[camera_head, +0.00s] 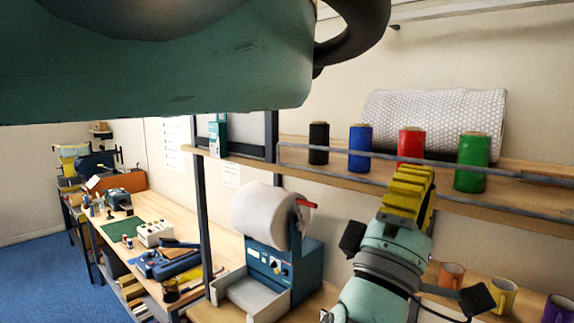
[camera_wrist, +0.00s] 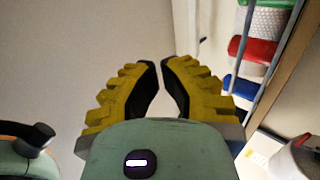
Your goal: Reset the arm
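My gripper (camera_head: 415,176) has yellow ridged fingers and shows at the right of the head view, raised in front of the shelf. In the wrist view the two fingers (camera_wrist: 161,63) have their dark tips almost together, with only a narrow gap. Nothing shows between them. The fingers overlap the shelf edge and the lower part of the red spool in the head view, but I cannot tell how far they are from it.
The shelf (camera_head: 534,198) carries black (camera_head: 318,143), blue (camera_head: 359,147), red (camera_head: 411,143) and green (camera_head: 472,162) spools behind a rail, and a bubble-wrap roll (camera_head: 377,106). Below stand a roll dispenser (camera_head: 264,217) and mugs (camera_head: 503,296). A workbench (camera_head: 176,215) with tools runs left.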

